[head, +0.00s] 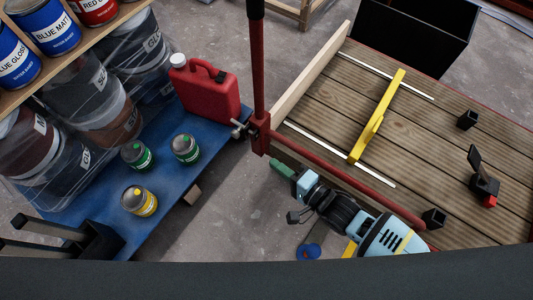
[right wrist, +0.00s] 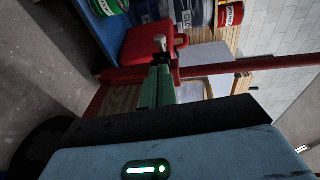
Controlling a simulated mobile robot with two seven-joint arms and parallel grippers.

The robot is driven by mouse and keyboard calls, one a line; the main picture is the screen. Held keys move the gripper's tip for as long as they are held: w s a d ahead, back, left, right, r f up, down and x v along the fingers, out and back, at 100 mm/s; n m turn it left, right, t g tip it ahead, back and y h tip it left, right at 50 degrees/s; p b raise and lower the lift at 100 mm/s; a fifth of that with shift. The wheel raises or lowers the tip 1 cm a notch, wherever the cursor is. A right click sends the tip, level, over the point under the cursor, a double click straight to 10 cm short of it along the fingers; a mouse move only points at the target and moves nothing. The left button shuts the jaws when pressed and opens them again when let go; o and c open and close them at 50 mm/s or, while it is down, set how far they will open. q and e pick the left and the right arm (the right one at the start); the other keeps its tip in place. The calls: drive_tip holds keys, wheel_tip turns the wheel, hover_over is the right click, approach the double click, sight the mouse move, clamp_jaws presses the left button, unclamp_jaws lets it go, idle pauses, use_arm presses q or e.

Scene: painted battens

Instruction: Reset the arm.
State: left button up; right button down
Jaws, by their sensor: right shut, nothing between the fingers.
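My right gripper (head: 277,165) has green fingers that are shut with nothing between them. It shows at the front edge of the wooden deck, just below the red upright post (head: 259,75) in the picture. My light blue and black right arm reaches it from the lower right. In the right wrist view the green fingers (right wrist: 158,84) lie together, pointing toward a metal knob (right wrist: 160,42) by red bars. I cannot tell whether they touch anything.
A yellow piece (head: 379,114) lies across white strips on the wooden deck (head: 430,155). A red rail (head: 350,180) runs close above my right arm. A red canister (head: 207,92) and several small cans stand on a blue surface (head: 85,222) at left. Bare floor lies between.

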drive_tip(key=shift+s+d+r, duration=0.1)
drive_tip(key=shift+s+d, duration=0.4)
drive_tip(key=shift+s, duration=0.1)
idle(0.3)
